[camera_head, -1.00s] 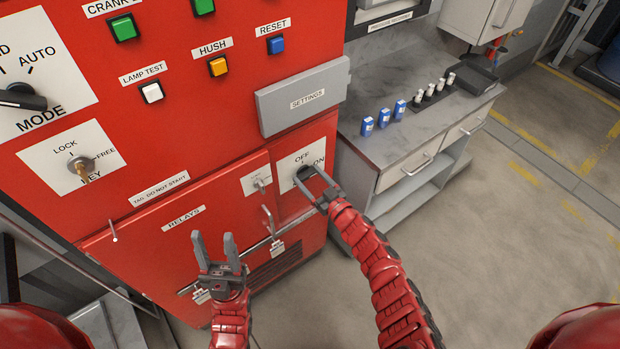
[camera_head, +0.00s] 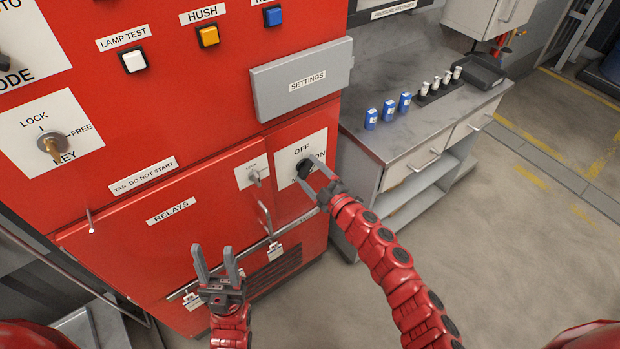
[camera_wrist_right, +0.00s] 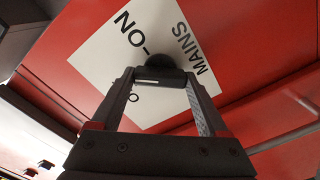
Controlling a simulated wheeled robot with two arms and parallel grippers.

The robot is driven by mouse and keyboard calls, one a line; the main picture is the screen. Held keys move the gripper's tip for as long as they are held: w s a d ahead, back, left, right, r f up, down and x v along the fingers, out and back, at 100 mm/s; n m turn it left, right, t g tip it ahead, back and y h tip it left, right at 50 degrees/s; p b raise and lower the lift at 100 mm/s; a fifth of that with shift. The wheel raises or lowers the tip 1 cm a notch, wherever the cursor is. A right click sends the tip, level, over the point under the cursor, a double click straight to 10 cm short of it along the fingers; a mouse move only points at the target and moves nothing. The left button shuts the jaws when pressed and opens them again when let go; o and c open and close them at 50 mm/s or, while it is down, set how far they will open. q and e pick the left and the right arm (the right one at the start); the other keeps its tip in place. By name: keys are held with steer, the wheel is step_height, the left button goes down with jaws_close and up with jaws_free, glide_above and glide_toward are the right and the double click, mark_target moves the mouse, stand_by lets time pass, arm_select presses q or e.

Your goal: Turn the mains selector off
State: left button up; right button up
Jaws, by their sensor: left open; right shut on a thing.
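The mains selector, a black knob (camera_head: 303,167) on a white plate (camera_head: 289,155) marked OFF and ON, is on the red cabinet's lower right. My right gripper (camera_head: 309,174) has its fingers around the knob. In the right wrist view, the knob's black handle (camera_wrist_right: 166,77) lies crosswise between the fingertips, with a white mark near its left end; the gripper hides part of the OFF label. I cannot tell exactly which label the mark points at. My left gripper (camera_head: 218,264) is open and empty in front of the cabinet's lower door, apart from the selector.
A small key switch (camera_head: 254,176) and a door handle (camera_head: 265,218) sit left of the selector. The grey settings box (camera_head: 300,80) juts out above it. A grey counter (camera_head: 410,130) with blue and white small items stands to the right. Floor there is clear.

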steer(key=n+b, duration=0.2)
steer(key=n, duration=0.1)
steer(key=n+b, duration=0.1)
steer(key=shift+a+f, duration=0.1)
steer(key=shift+f, duration=0.2)
steer(key=shift+r+n+b, duration=0.15)
steer(key=shift+n+b, duration=1.05)
steer(key=shift+n, duration=0.5)
steer(key=o, duration=1.2)
steer(key=shift+o, duration=0.2)
steer(key=shift+r, duration=0.1)
steer(key=shift+s, duration=0.1)
